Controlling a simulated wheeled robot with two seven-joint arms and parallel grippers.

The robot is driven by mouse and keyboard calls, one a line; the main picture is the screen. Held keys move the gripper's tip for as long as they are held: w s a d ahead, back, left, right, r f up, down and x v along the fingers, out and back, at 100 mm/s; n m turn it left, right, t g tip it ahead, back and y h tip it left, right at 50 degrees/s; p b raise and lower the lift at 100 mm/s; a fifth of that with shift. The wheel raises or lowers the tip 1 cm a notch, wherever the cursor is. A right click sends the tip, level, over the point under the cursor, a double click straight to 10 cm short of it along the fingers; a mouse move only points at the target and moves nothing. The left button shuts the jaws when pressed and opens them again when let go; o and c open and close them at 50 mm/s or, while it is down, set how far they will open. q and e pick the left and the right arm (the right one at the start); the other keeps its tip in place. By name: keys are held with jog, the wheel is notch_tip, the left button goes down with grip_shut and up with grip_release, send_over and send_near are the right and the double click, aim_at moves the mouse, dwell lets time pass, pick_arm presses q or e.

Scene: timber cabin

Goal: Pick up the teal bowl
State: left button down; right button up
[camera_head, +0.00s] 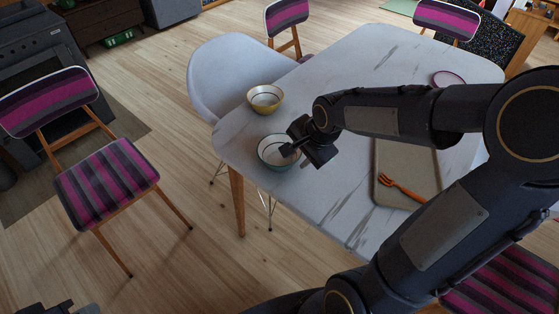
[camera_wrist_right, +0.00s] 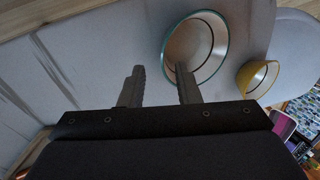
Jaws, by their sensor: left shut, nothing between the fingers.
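The teal bowl (camera_head: 271,158) stands upright on the marble-patterned table near its left edge, and its teal rim shows in the right wrist view (camera_wrist_right: 224,40). My right gripper (camera_head: 291,144) is at the right side of this bowl, with its fingers apart and nothing between them. In the right wrist view one finger (camera_wrist_right: 186,82) overlaps the bowl's rim, and the other finger (camera_wrist_right: 132,88) is outside the bowl; I cannot tell whether they touch it. My left gripper (camera_head: 62,309) shows only partly at the bottom left edge, away from the table, shut and empty.
A yellow bowl (camera_head: 265,99) stands just behind the teal bowl. A beige tray (camera_head: 384,191) with an orange fork (camera_head: 404,188) lies to the right. A plate (camera_head: 449,79) is at the far right. A white chair (camera_head: 226,75) and a striped chair (camera_head: 106,188) stand left of the table.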

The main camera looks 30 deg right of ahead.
aim_at(293, 162)
jog(key=shift+m, duration=0.5)
jog(key=x, duration=0.9)
jog(key=shift+w+d+b, duration=0.3)
jog(key=shift+w+d, duration=0.1)
jog(key=shift+w, duration=0.05)
jog(key=shift+c, duration=0.2)
grip_shut()
